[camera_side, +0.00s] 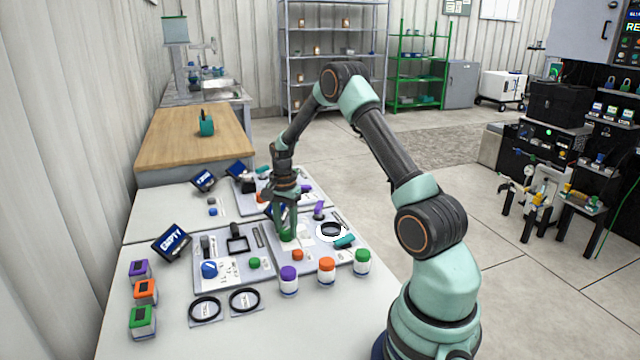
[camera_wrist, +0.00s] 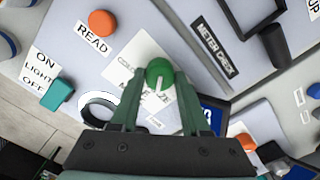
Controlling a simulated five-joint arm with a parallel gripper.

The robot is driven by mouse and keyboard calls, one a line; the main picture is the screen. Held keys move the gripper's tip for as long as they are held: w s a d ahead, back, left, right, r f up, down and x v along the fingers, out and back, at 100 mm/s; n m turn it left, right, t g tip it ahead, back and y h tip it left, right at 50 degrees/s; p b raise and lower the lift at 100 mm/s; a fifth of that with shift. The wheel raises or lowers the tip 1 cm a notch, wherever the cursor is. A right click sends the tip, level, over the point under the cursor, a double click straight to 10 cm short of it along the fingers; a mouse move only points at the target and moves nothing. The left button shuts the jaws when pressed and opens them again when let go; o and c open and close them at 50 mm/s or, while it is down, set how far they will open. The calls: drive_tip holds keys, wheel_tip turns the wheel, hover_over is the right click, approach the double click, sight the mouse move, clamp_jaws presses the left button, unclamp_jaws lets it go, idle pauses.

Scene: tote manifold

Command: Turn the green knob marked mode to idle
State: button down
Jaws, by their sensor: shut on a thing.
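The green knob (camera_wrist: 159,70) is round, with a white pointer line that runs toward my gripper's palm, slightly to the left in the wrist view. It sits on a white label plate (camera_wrist: 142,52), whose printed words are partly hidden by the knob and fingers. I cannot make out the word idle. My gripper (camera_wrist: 160,76) is shut on the knob, one finger at each side. In the side view my gripper (camera_side: 288,236) points down at the panel, and its fingers hide most of the knob.
An orange READ button (camera_wrist: 102,23), a teal light switch (camera_wrist: 57,94) and a white ring (camera_wrist: 98,103) lie close by. A METER CHECK strip (camera_wrist: 216,44) is across from them. Purple (camera_side: 289,281), orange (camera_side: 326,271) and green-lidded jars (camera_side: 362,262) stand at the panel's front.

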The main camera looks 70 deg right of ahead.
drive_tip(key=m, duration=0.3)
idle(0.4)
drive_tip(key=shift+c, duration=1.9)
unclamp_jaws()
